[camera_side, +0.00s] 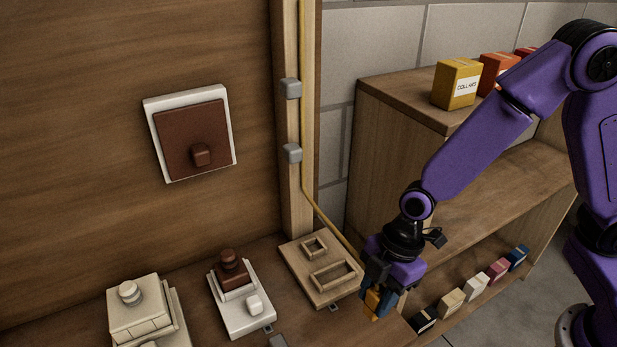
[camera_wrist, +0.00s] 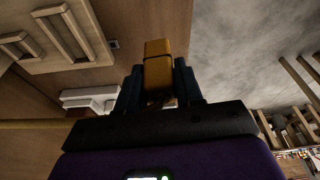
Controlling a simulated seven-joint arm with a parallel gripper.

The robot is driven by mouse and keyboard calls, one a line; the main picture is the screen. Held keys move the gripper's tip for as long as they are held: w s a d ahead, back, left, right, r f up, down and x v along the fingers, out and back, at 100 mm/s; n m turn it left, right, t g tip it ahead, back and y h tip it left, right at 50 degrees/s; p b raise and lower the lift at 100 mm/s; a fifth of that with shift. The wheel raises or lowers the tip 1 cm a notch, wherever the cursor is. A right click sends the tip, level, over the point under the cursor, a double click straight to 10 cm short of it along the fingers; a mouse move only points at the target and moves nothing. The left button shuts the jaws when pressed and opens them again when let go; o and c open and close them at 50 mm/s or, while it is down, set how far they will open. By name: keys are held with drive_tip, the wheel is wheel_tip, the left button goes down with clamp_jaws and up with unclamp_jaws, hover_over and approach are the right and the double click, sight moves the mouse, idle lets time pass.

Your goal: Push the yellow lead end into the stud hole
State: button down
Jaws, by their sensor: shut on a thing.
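My gripper (camera_side: 378,300) is shut on the yellow lead end (camera_side: 372,303), a blocky yellow-orange piece. In the wrist view the lead end (camera_wrist: 158,66) sits between the two dark blue fingers and sticks out past their tips. The yellow lead (camera_side: 306,120) runs down the wooden stud (camera_side: 292,205), bends near its foot and slants right toward my gripper. It also shows at the left of the wrist view (camera_wrist: 30,125). My gripper is low, right of the stud and apart from it. I cannot make out the stud hole in either view.
A wooden plate with two raised frames (camera_side: 295,262) lies left of my gripper. A white base with a brown knob (camera_side: 245,316) and a cream block (camera_side: 138,318) stand farther left. Two grey clips (camera_side: 291,153) sit on the stud. A shelf unit (camera_side: 385,150) with boxes stands behind.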

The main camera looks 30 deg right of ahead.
drive_tip(key=shift+m, duration=0.6)
drive_tip(key=w+d+f, duration=0.1)
drive_tip(key=w, duration=0.3)
drive_tip(key=w+d, duration=0.2)
drive_tip(key=w, duration=0.1)
drive_tip(key=w+d+f, duration=0.1)
drive_tip(key=w+d, duration=0.1)
drive_tip(key=w, duration=0.2)
drive_tip(key=shift+w+d+f, duration=0.15)
drive_tip(key=shift+w+f, duration=0.15)
drive_tip(key=shift+w, duration=0.05)
hover_over(314, 250)
idle(0.4)
idle(0.7)
drive_tip(key=shift+d+x, duration=0.15)
drive_tip(key=shift+x, duration=0.45)
drive_tip(key=shift+d+x, duration=0.15)
drive_tip(key=shift+x, duration=0.45)
idle(1.9)
drive_tip(key=c, duration=0.7)
unclamp_jaws()
drive_tip(key=shift+f, duration=0.1)
drive_tip(key=shift+o, duration=0.2)
